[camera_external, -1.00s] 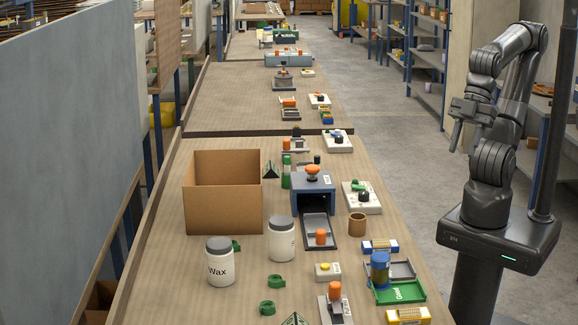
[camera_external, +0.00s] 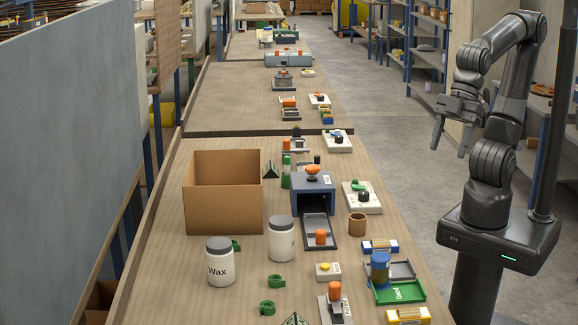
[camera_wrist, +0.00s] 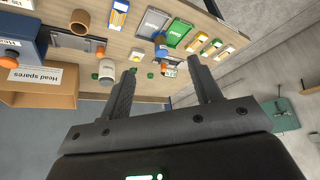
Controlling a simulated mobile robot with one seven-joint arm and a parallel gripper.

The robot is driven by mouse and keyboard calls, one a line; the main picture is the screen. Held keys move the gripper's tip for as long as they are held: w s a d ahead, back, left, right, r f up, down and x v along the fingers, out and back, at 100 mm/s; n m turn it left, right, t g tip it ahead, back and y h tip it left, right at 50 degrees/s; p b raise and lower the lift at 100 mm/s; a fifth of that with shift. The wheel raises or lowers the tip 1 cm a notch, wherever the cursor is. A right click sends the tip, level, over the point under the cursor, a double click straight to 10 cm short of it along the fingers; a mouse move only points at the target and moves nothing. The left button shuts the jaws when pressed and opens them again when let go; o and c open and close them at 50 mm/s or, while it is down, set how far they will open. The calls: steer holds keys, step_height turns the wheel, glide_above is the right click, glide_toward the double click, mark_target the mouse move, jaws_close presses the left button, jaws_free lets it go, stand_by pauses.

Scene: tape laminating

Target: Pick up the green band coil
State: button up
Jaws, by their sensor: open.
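Small green coils lie on the near part of the wooden workbench (camera_external: 165,262) in the external view. One green coil (camera_external: 276,281) lies right of the Wax jar (camera_external: 220,262), another green coil (camera_external: 267,308) lies just in front of it, and a third (camera_external: 236,245) is partly hidden behind the jar. I cannot tell which is the band coil. My gripper (camera_external: 450,152) is open and empty, raised in the air right of the bench, far from the coils. In the wrist view my gripper (camera_wrist: 162,64) has its fingers apart, and a small green piece (camera_wrist: 150,75) shows between them.
An open cardboard box (camera_external: 222,205) stands at the bench's left. A blue housing (camera_external: 313,192) with an orange knob, a brown cup (camera_external: 357,224), a green tray (camera_external: 405,294) and a second white jar (camera_external: 281,240) crowd the bench. Bare wood lies along its left edge.

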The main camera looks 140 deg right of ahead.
steer(key=w+d+m, duration=0.1)
steer(key=w+d, duration=0.3)
steer(key=w, duration=0.7)
steer(key=m+g+h, duration=0.1)
steer(key=m, duration=0.2)
glide_above(276, 278)
steer(key=s, duration=0.3)
step_height(276, 278, down, 20)
steer(key=shift+w+a+f, duration=0.1)
steer(key=shift+a+f, duration=0.05)
steer(key=shift+f, duration=0.1)
steer(key=shift+a+x, duration=0.15)
steer(key=shift+x, duration=1.15)
steer(key=shift+a+x, duration=0.1)
steer(key=shift+x, duration=1.2)
steer(key=shift+w, duration=0.15)
steer(key=shift+c, duration=0.4)
steer(key=c, duration=1)
